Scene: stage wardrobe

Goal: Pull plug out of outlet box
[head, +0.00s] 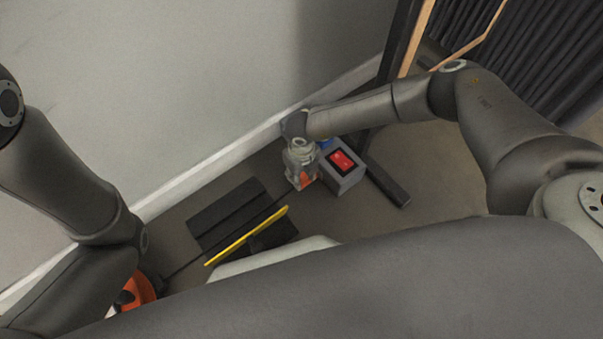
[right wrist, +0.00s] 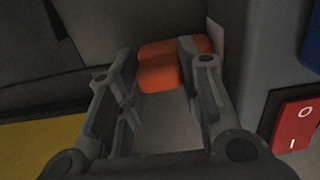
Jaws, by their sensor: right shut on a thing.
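The orange plug (right wrist: 160,68) sits between the fingertips of my right gripper (right wrist: 155,75), which is shut on it. In the head view the plug (head: 307,181) shows as a small orange patch beside the gripper (head: 302,178). The grey outlet box (head: 346,183) stands on the floor just right of the gripper, with a red rocker switch (head: 342,161) on top. In the right wrist view the plug's right end meets a pale plate (right wrist: 215,43) on the box's side; how deep it sits is hidden. My left arm shows, but its gripper is out of sight.
A black cable (head: 190,265) runs over the floor from an orange object (head: 138,290) at lower left. Black slabs (head: 225,213) and a yellow bar (head: 245,236) lie left of the box. The wall is behind; a dark stand foot (head: 388,185) lies to the right.

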